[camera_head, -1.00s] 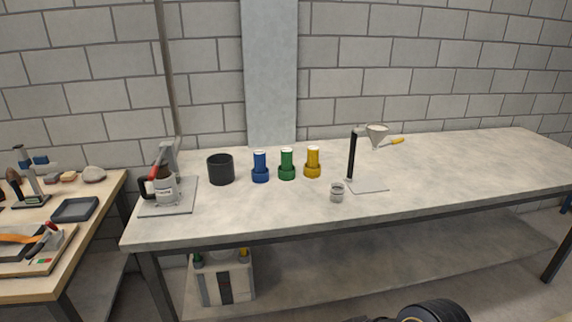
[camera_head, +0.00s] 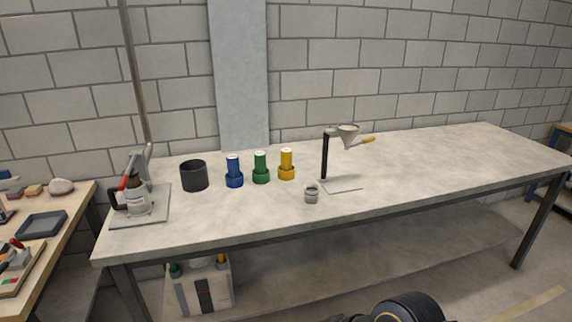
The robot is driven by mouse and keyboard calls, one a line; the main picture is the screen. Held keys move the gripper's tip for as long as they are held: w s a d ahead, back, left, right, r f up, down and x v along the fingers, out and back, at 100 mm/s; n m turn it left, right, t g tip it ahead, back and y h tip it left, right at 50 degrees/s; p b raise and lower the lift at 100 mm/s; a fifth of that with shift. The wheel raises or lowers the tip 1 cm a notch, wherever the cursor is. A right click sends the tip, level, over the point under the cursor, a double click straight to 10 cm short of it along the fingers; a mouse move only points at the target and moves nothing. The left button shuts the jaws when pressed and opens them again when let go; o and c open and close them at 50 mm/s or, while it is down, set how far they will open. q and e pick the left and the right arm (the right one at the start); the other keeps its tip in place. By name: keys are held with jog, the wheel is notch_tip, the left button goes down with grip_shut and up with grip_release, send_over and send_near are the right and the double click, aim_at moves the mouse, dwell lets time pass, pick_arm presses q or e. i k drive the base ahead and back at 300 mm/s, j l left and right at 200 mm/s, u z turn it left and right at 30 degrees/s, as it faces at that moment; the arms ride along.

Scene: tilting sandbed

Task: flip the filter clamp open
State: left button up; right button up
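A small clamp-like device with a red lever (camera_head: 125,178) stands on a grey plate (camera_head: 152,215) at the left end of the long table. It holds a grey-white jar with a label (camera_head: 137,203) and has a black loop at its left. A black stand (camera_head: 325,157) farther right carries a pale funnel (camera_head: 348,132) with a yellow handle (camera_head: 368,140) pointing right. I cannot tell which of these is the filter clamp, nor whether a clamp is open or shut. Neither gripper is in view.
A black cup (camera_head: 194,176), blue (camera_head: 234,173), green (camera_head: 261,169) and yellow (camera_head: 287,166) capped cylinders and a small clear jar (camera_head: 311,193) stand on the long table (camera_head: 450,175). Its right half is clear. A wooden table (camera_head: 62,245) stands at the left, across a narrow gap.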

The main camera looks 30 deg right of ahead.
aim_at(130, 172)
jog(key=i, duration=0.55)
jog(key=i+l+u, duration=0.1)
jog(key=i, duration=0.45)
